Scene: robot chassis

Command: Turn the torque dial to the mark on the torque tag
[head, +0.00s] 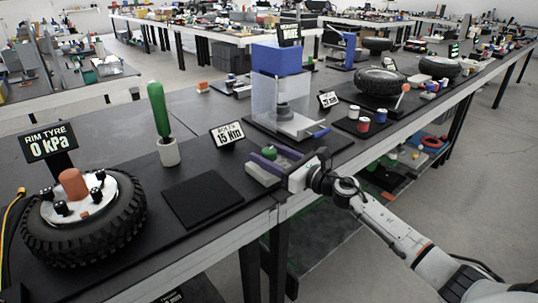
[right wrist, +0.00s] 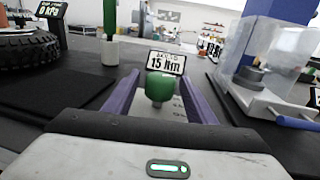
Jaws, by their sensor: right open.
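The torque tag (head: 227,135) stands on the table and reads 15 Nm; its smaller top line is hard to read. It also shows in the right wrist view (right wrist: 166,63). A green knob, which looks like the torque dial (head: 277,152), sits on a pale base in front of the tag. In the right wrist view the dial (right wrist: 160,88) is between the two purple fingers of my right gripper (right wrist: 160,82), with a gap on each side. My right gripper (head: 272,161) is open around it. No pointer or scale on the dial is readable. My left gripper is not in view.
Left of the dial are a black mat (head: 202,201), a tall green handle (head: 158,110) in a white holder (head: 168,152), and a tyre (head: 82,240) with a 0 kPa sign (head: 50,142).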

